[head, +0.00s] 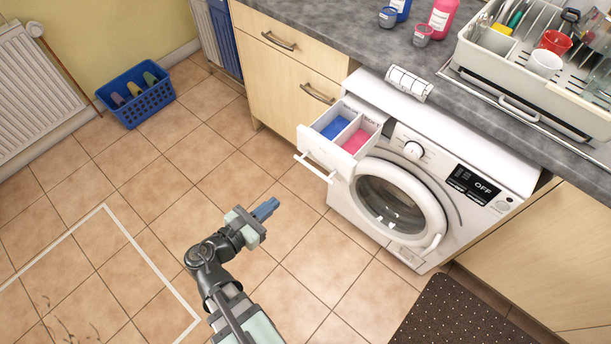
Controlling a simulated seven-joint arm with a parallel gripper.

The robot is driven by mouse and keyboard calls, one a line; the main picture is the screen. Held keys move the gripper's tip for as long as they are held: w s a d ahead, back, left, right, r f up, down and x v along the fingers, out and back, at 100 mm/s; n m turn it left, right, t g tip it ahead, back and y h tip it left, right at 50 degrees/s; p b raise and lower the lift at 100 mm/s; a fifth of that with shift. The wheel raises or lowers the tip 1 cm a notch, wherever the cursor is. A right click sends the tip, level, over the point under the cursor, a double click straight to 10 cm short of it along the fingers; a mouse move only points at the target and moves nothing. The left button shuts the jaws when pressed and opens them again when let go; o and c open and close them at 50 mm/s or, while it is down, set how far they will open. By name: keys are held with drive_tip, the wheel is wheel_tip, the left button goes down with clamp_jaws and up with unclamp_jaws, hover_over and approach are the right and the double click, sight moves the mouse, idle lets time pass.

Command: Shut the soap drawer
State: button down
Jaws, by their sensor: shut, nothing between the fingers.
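The soap drawer (319,149) sticks out of the upper left front of the white washing machine (362,203). It is pulled open, and its two compartments show blue and pink contents. A white bar handle (314,168) runs along its front. My gripper (268,208) is shut and empty. In the picture it is below and left of the drawer, apart from it, over the tiled floor. The machine's round door (398,203) looks closed, and its display reads OFF.
A blue basket (138,97) with bottles stands on the floor at upper left. Wooden cabinets (280,80) flank the machine. The counter holds bottles and a dish rack (520,80). A dark mat (452,315) lies at lower right. The floor before the drawer is clear.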

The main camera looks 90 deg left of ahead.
approach(324, 154)
drive_tip(key=f, duration=0.1)
drive_tip(key=w+a+f, duration=0.1)
drive_tip(key=f, duration=0.2)
drive_tip(key=shift+w+a+f, duration=0.3)
drive_tip(key=shift+a+f, duration=0.05)
drive_tip(key=shift+f, duration=0.05)
idle(0.4)
drive_tip(key=r+x, duration=0.1)
drive_tip(key=x, duration=0.5)
drive_tip(key=r+x, duration=0.1)
drive_tip(key=x, duration=0.5)
drive_tip(key=r+x, duration=0.1)
drive_tip(key=x, duration=0.6)
drive_tip(key=shift+w+a+r, duration=0.25)
drive_tip(key=shift+a+r, duration=0.05)
drive_tip(key=shift+x, duration=0.75)
drive_tip(key=shift+w+a+r, duration=0.1)
drive_tip(key=shift+r, duration=0.15)
drive_tip(key=v, duration=1.4)
drive_tip(key=shift+s+d, duration=0.3)
drive_tip(key=shift+d, duration=0.05)
